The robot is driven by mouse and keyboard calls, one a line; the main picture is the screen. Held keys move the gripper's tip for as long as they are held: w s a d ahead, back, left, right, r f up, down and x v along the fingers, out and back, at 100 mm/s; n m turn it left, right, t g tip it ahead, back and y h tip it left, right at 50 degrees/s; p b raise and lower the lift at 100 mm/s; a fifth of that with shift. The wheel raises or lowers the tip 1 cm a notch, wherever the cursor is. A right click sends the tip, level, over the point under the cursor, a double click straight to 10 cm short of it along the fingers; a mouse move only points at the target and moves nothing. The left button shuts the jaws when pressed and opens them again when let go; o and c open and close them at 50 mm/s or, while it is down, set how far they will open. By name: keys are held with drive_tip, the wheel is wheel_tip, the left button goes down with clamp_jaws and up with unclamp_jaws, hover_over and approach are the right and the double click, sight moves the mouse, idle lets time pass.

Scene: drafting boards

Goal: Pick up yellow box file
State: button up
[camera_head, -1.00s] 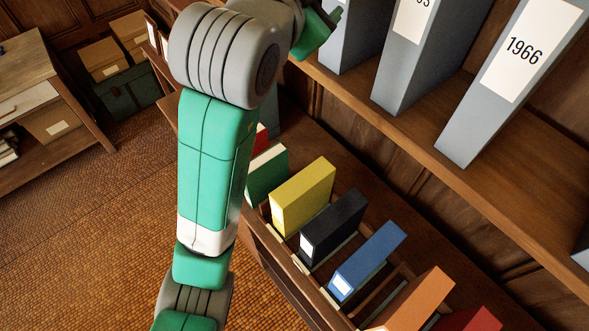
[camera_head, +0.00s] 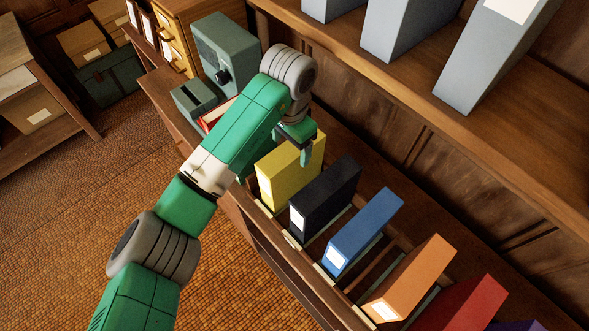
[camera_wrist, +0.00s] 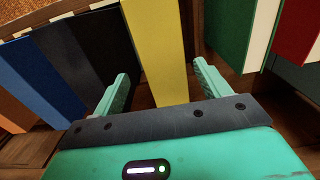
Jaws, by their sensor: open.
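The yellow box file (camera_head: 285,178) stands upright in the slotted rack on the lower shelf, left of the black box file (camera_head: 327,197) in the head view. My gripper (camera_head: 305,150) is over the top of the yellow box file, at its far right end. In the wrist view the yellow box file (camera_wrist: 157,50) runs between the two spread fingers of my gripper (camera_wrist: 162,85). The jaws are open, with a gap showing on each side of the file. My arm hides part of the green box file in the head view.
Blue (camera_head: 363,230), orange (camera_head: 412,277) and red (camera_head: 462,303) box files stand to the right. Green (camera_wrist: 238,35) shows in the wrist view. Grey files (camera_head: 497,50) stand on the shelf above, whose edge (camera_head: 400,95) overhangs behind. A grey-green device (camera_head: 228,52) stands left of my gripper.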

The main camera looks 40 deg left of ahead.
sight(291, 149)
drive_tip(key=f, duration=0.6)
drive_tip(key=shift+w+a+f, duration=0.25)
drive_tip(key=shift+w, duration=0.15)
clamp_jaws()
